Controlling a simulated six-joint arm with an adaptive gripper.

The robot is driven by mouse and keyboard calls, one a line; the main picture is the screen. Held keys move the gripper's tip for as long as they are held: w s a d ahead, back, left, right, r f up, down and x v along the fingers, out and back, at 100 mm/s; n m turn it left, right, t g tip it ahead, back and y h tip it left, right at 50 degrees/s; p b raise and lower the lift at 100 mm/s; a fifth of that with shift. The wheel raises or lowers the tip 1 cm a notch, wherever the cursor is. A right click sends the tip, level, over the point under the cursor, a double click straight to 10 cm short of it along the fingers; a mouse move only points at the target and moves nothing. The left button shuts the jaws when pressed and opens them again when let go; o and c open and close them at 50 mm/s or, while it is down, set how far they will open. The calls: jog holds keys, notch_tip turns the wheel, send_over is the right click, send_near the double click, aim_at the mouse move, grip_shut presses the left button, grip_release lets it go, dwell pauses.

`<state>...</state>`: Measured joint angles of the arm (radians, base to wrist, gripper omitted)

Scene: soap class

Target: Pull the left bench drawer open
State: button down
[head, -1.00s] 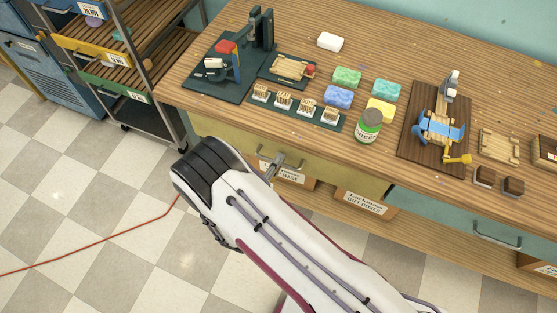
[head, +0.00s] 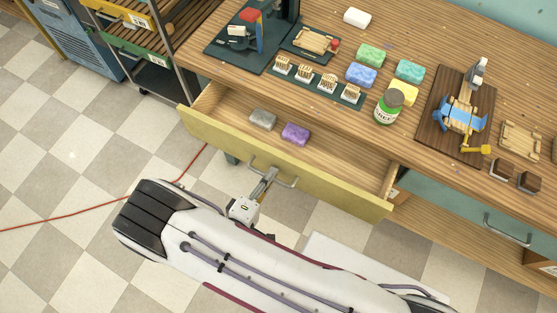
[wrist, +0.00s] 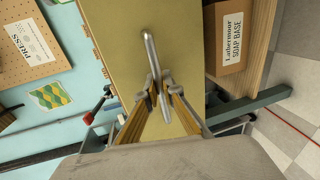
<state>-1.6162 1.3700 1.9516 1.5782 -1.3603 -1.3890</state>
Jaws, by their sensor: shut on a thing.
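The left bench drawer (head: 330,190) has a yellow front and stands well out from the bench in the head view. A grey soap bar (head: 263,119) and a purple soap bar (head: 295,133) lie in its left part. My gripper (head: 268,178) is at the metal handle (head: 286,182) on the drawer front. In the wrist view, the fingers of my gripper (wrist: 158,94) are closed around the handle bar (wrist: 150,55), with the yellow drawer front (wrist: 115,35) behind it.
The bench top (head: 330,60) holds several soap bars, a green-lidded jar (head: 388,106), a dark press stand (head: 240,40) and a board with a blue clamp (head: 460,115). A shelf cart (head: 150,70) stands at the left. A red cable (head: 110,222) crosses the floor.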

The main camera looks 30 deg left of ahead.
jog(key=f+v, duration=0.2)
jog(key=v, duration=0.9)
jog(key=shift+s, duration=0.65)
jog(key=shift+f, duration=0.15)
jog(key=c, duration=2.2)
grip_release()
jog(key=shift+s, duration=0.1)
jog(key=shift+v, duration=5.95)
